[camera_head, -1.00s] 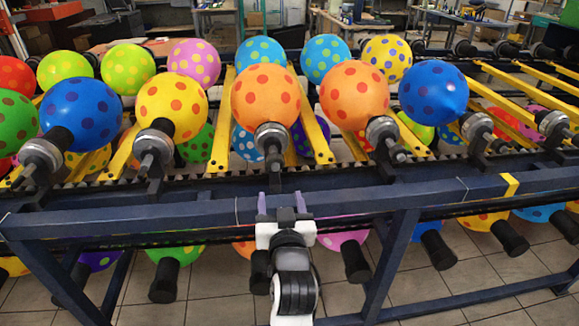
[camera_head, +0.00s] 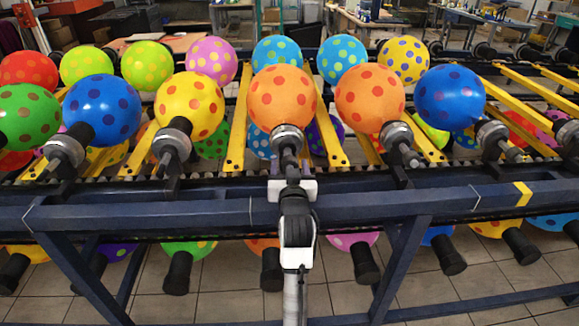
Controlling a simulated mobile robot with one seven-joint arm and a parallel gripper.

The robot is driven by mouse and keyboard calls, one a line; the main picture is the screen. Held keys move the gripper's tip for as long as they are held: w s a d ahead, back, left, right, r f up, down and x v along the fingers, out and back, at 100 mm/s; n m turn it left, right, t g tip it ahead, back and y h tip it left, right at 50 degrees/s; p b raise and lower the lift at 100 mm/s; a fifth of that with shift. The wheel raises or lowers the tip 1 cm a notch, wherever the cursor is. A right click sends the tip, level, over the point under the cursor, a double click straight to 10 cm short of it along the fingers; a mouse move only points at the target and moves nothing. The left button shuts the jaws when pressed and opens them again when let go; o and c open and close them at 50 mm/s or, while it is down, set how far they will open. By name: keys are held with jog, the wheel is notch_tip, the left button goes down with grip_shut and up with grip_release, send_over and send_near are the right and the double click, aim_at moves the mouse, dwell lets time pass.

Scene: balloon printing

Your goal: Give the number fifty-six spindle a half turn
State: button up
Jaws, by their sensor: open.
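A row of spindles carries spotted balloons along the rack; no spindle number is readable, so I cannot tell which is fifty-six. My gripper (camera_head: 292,172) is open, its white body seen from behind. It is at the near end of the spindle (camera_head: 288,140) under the central orange balloon (camera_head: 281,97). The fingers are small and partly lost against the dark spindle end; I cannot tell whether they touch it. This spindle has a grey metal collar against the balloon and a dark shaft toward me.
A dark blue rail (camera_head: 130,217) runs across just below my gripper. Neighbouring spindles hold a yellow balloon (camera_head: 189,104) on the left and another orange balloon (camera_head: 369,98) on the right. More balloons hang below and stand behind. Yellow bars (camera_head: 239,120) lie between spindles.

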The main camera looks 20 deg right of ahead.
jog(key=shift+c, duration=0.4)
jog(key=c, duration=0.9)
jog(key=shift+m+p, duration=0.8)
jog(key=shift+m, duration=0.5)
jog(key=shift+m+p, duration=0.7)
jog(key=shift+m, duration=0.9)
jog(key=o, duration=1)
